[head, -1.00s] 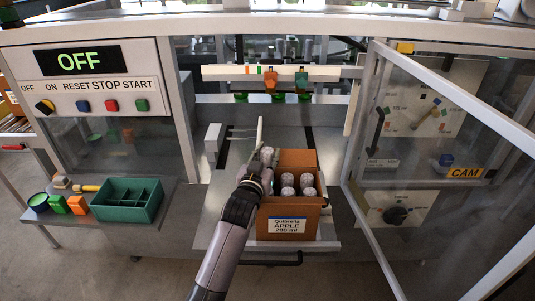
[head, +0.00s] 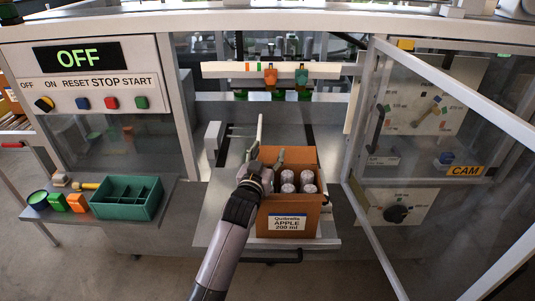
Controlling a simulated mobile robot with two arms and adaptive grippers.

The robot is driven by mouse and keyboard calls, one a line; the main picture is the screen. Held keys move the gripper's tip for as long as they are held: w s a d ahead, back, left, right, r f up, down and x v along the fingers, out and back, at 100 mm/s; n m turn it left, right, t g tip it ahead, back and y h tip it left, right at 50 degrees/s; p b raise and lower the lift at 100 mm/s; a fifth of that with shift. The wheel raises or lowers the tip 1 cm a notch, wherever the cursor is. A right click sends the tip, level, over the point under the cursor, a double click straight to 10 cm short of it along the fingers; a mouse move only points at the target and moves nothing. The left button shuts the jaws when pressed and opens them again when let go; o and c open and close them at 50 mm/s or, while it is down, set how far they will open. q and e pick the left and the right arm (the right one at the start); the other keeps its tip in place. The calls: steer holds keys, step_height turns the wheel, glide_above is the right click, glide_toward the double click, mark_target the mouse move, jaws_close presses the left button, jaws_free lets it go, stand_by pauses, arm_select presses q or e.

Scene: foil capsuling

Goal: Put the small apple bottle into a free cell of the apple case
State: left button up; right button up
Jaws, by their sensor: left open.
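The apple case (head: 290,243) is an open orange-brown carton with a label reading APPLE 200 ml. Several bottles with silver foil tops (head: 288,177) stand upright in its near right part. My left gripper (head: 267,163) is over the left side of the case, with its fingers open and pointing away from me. No bottle shows between the fingers. The gripper and wrist hide the left cells, so I cannot tell what stands there. My right gripper is not in view.
A clear framed door (head: 400,170) stands open on the right. A white upright plate (head: 260,132) is behind the gripper. The control panel reads OFF.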

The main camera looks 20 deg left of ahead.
arm_select(q)
steer(key=shift+f, duration=0.35)
steer(key=shift+s, duration=0.4)
steer(key=s, duration=1.1)
steer(key=shift+s+d+r, duration=0.1)
steer(key=shift+r, duration=0.2)
